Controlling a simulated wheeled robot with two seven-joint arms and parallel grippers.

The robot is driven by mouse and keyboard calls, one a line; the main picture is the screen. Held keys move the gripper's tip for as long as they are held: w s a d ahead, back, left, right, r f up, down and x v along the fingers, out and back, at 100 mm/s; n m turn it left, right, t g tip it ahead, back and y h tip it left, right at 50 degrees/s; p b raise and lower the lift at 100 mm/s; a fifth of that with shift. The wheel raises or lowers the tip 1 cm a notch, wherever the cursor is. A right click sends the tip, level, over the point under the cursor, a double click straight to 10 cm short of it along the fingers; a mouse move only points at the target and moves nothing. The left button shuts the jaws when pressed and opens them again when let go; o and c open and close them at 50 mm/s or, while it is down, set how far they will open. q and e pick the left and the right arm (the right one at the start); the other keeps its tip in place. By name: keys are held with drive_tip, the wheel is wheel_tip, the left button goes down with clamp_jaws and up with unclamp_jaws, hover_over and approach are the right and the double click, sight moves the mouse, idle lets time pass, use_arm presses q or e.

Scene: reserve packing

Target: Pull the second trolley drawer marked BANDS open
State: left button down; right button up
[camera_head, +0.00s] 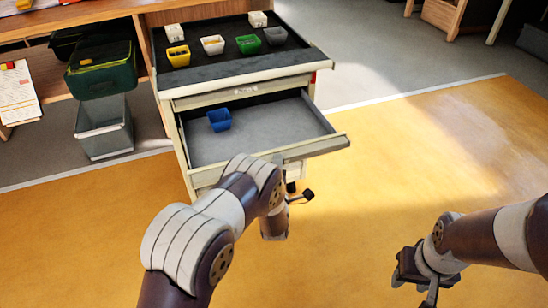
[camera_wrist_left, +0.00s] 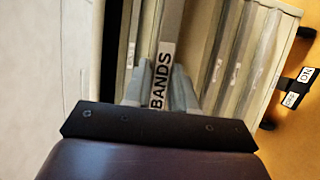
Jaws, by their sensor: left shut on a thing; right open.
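The trolley (camera_head: 165,92) stands in the middle of the head view. Its drawer (camera_head: 262,143) is pulled well out, with a blue bin (camera_head: 219,119) at the left inside it. In the left wrist view the BANDS label (camera_wrist_left: 161,75) is on the front edge of this drawer. My left gripper (camera_wrist_left: 160,92) is shut on the drawer front at the label, a finger on each side. In the head view my forearm hides this grip. My right gripper (camera_head: 428,290) is open and empty at the lower right, away from the trolley.
Yellow, white, green and grey bins stand on the trolley top (camera_head: 225,75). More closed drawers (camera_wrist_left: 235,65) lie below. The floor (camera_head: 400,150) at right is clear.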

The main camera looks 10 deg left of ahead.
use_arm(q)
drive_tip(key=s+d+p, duration=0.1)
drive_tip(key=s+d, duration=0.2)
drive_tip(key=s, duration=0.3)
drive_tip(key=shift+d+f, duration=0.25)
drive_tip(key=shift+d, duration=0.15)
drive_tip(key=shift+s, duration=0.1)
drive_tip(key=c, duration=1)
unclamp_jaws()
drive_tip(key=shift+r, duration=0.1)
drive_tip(key=p+v, duration=0.1)
drive_tip(key=v, duration=1.1)
drive_tip(key=shift+s+p, duration=0.25)
drive_tip(key=shift+p, duration=0.05)
